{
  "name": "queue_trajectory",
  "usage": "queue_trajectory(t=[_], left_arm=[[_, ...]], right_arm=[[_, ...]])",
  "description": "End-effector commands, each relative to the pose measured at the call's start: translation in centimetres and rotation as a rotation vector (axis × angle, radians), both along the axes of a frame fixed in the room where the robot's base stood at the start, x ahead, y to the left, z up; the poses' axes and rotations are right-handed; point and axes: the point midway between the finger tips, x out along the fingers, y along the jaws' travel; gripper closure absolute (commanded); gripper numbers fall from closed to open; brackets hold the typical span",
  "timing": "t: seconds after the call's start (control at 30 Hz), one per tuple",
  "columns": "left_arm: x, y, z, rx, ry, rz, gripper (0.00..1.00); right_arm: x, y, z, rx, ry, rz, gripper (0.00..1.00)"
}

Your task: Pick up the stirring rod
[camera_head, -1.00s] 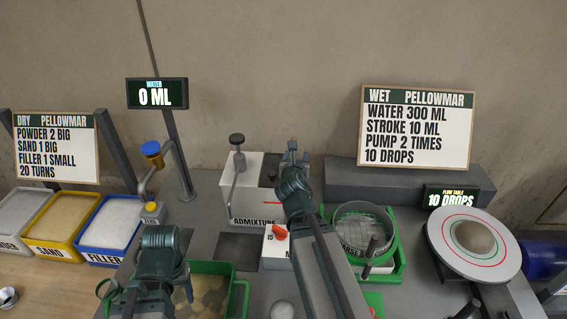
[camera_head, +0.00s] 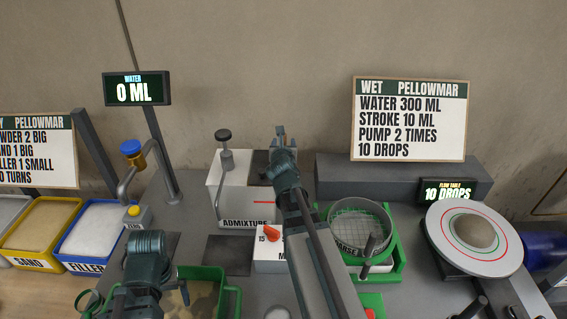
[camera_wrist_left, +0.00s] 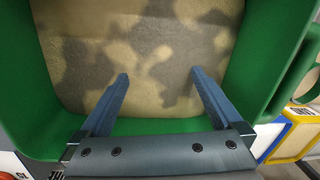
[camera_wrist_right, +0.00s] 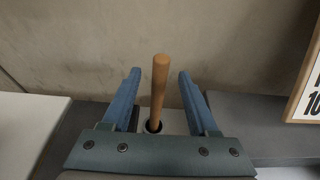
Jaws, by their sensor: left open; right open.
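The stirring rod (camera_wrist_right: 158,90) is a light brown wooden stick in the right wrist view. It stands upright with its lower end in a dark round hole of a pale holder. My right gripper (camera_wrist_right: 156,76) is open, with one finger on each side of the rod and a gap showing on both sides. In the head view my right gripper (camera_head: 281,132) is at the back of the bench, beside the admixture box, and the rod is hard to make out there. My left gripper (camera_wrist_left: 158,76) is open and empty above a green tub (camera_wrist_left: 285,50) with mottled tan contents.
The admixture box (camera_head: 238,190) with its pump is left of my right gripper. A dark grey block (camera_head: 390,180) and a green-framed sieve (camera_head: 398,262) are to the right. The round flow table (camera_head: 505,235) is further right. Sand (camera_head: 20,262) and filler (camera_head: 85,267) bins are at left.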

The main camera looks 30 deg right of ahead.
Motion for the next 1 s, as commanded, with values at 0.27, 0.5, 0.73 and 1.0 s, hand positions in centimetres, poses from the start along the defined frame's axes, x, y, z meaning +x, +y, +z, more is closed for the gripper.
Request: queue_trajectory(t=[0.27,0.5,0.73,1.0], left_arm=[[0.0,0.0,-1.3,0.000,0.000,0.000,0.00],[0.0,0.0,-1.6,0.000,0.000,0.000,0.00],[0.0,0.0,-1.5,0.000,0.000,0.000,0.00],[0.0,0.0,-1.5,0.000,0.000,0.000,0.00]], right_arm=[[2.6,-2.1,-1.3,0.000,-0.001,-0.001,0.40],[3.3,-2.8,-1.6,0.000,-0.001,0.001,0.40],[3.3,-2.8,-1.5,0.000,0.000,0.001,0.62],[3.3,-2.8,-1.5,0.000,0.000,0.001,1.00]])
